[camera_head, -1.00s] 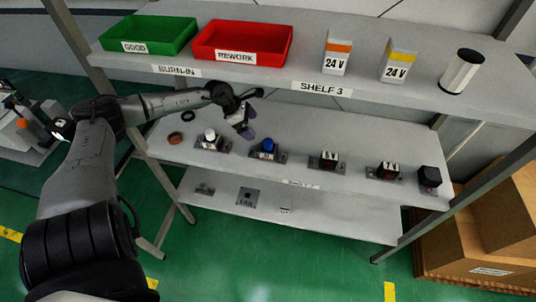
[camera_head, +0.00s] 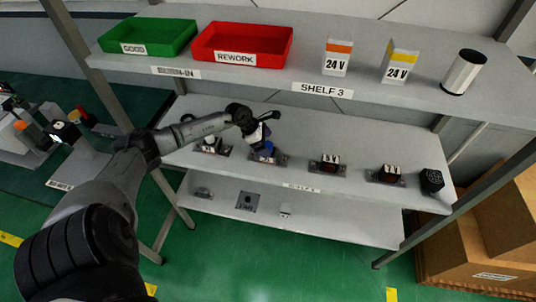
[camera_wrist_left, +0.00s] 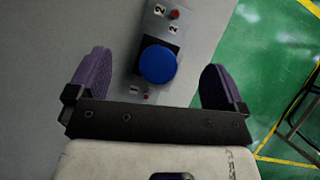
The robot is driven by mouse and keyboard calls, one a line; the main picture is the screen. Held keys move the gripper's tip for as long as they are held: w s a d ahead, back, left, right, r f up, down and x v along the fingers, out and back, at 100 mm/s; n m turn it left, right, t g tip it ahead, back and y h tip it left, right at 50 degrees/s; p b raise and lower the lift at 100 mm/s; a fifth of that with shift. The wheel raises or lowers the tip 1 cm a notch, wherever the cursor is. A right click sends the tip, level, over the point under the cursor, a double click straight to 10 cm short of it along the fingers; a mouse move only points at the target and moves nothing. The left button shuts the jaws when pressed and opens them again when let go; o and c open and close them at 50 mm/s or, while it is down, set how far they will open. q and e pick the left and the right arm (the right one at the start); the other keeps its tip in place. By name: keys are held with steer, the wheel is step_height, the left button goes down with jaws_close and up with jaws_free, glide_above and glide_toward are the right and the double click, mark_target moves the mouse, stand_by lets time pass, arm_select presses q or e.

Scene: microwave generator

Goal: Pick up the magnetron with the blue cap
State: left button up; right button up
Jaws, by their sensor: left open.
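The magnetron with the blue cap (camera_head: 265,154) stands on the middle shelf, partly hidden behind my gripper in the head view. In the left wrist view its round blue cap (camera_wrist_left: 159,64) shows from above, on a grey base plate with number labels and red parts. My left gripper (camera_head: 263,136) is over it, open. In the left wrist view its two purple finger pads (camera_wrist_left: 157,84) stand on either side of the cap, with gaps on both sides, touching nothing that I can see. My right gripper is not in view.
A white-capped part (camera_head: 210,145) stands to the left, partly behind my arm. Labelled dark parts (camera_head: 328,164) (camera_head: 388,174) and a black block (camera_head: 431,181) stand to the right. The upper shelf (camera_head: 290,75) with green and red bins overhangs the back.

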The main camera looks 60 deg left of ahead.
arm_select(q)
steer(key=shift+x, duration=1.8)
steer(key=c, duration=1.8)
steer(key=shift+w+r, duration=0.1)
steer(key=shift+r, duration=0.05)
jaws_close()
steer(key=shift+r, duration=0.1)
